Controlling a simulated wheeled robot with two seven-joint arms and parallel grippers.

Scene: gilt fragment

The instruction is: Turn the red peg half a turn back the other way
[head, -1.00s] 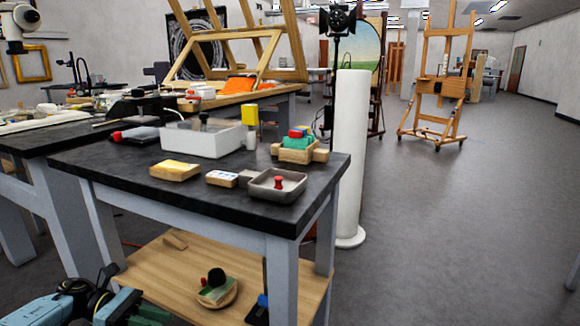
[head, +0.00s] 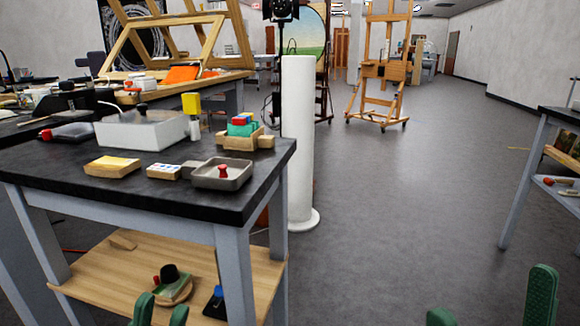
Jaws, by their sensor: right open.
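A red peg (head: 223,172) stands upright in a shallow grey square tray (head: 238,183) near the right front corner of the black-topped table. Another small red knob (head: 46,135) shows at the table's left, and a red piece (head: 156,281) sits beside a black ball on the lower shelf. I cannot tell how far any is turned. My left gripper (head: 161,311) shows only its green fingertips at the bottom edge, apart and empty, in front of the lower shelf. My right gripper (head: 490,305) is open and empty at the bottom right, over floor, far from the peg.
On the black table (head: 110,197) stand a white box (head: 140,133), a yellow block (head: 190,103), a wooden holder with coloured blocks (head: 238,141) and small wooden pieces. A white column (head: 298,150) stands just behind the right corner. Another table (head: 522,180) is at far right. The middle floor is clear.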

